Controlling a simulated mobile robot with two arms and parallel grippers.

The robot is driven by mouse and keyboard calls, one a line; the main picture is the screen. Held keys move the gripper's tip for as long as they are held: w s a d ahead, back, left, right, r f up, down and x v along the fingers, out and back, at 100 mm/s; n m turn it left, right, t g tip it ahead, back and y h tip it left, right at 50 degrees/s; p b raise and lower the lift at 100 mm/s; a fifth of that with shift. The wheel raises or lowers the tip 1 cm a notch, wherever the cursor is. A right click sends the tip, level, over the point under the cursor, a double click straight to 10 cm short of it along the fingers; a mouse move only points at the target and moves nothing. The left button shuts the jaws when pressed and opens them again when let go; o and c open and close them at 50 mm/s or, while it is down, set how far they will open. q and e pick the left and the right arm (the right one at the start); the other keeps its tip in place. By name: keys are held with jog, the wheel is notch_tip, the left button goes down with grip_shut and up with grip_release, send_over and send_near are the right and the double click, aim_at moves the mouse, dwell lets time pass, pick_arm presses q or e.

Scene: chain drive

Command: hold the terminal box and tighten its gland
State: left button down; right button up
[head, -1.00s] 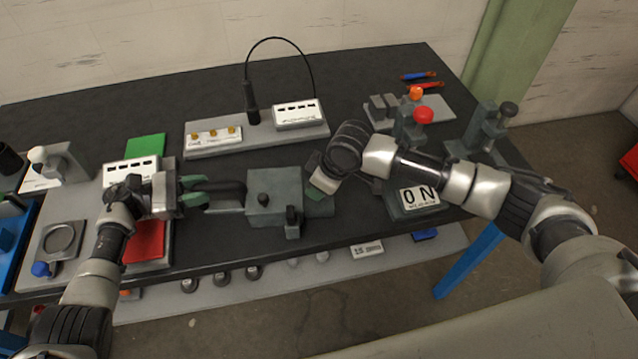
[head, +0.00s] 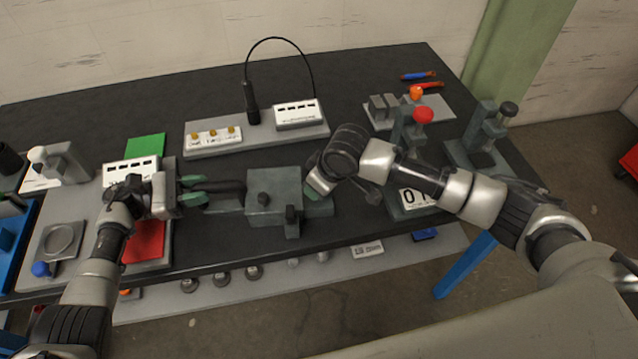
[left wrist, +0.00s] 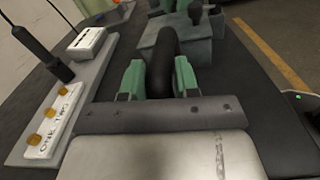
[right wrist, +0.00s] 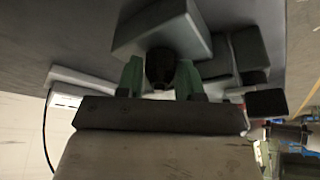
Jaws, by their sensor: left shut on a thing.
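The terminal box (head: 273,192) is a grey block with a small dark knob on top, near the front of the table. My left gripper (head: 207,190) is left of it, shut on a thick black cable (left wrist: 163,60) that bends towards the box. My right gripper (head: 314,190) is at the box's right side, mostly hidden by its wrist in the head view. In the right wrist view its green fingers (right wrist: 160,80) stand on both sides of the dark round gland (right wrist: 159,66). I cannot tell whether they press on it.
A grey clamp post (head: 292,222) stands at the box's front edge. Behind is a panel (head: 258,138) with a black probe and cable. A sign block (head: 412,197) is partly behind my right arm. A red plate (head: 143,241) is at the left.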

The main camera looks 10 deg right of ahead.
jog(key=o, duration=0.3)
jog(key=shift+o, duration=0.2)
jog(key=shift+r, duration=0.1)
jog(key=v, duration=0.8)
jog(key=shift+d, duration=0.15)
jog(key=shift+w, duration=0.1)
jog(key=shift+c, duration=1.4)
jog(key=w+d+r+n+g+y, duration=0.2)
jog(key=w+r+n+g, duration=0.15)
jog(key=n, duration=0.85)
jog(key=shift+g, duration=0.45)
jog(key=x, duration=1.2)
jog(key=shift+d+f, duration=0.15)
jog(key=shift+d, duration=0.1)
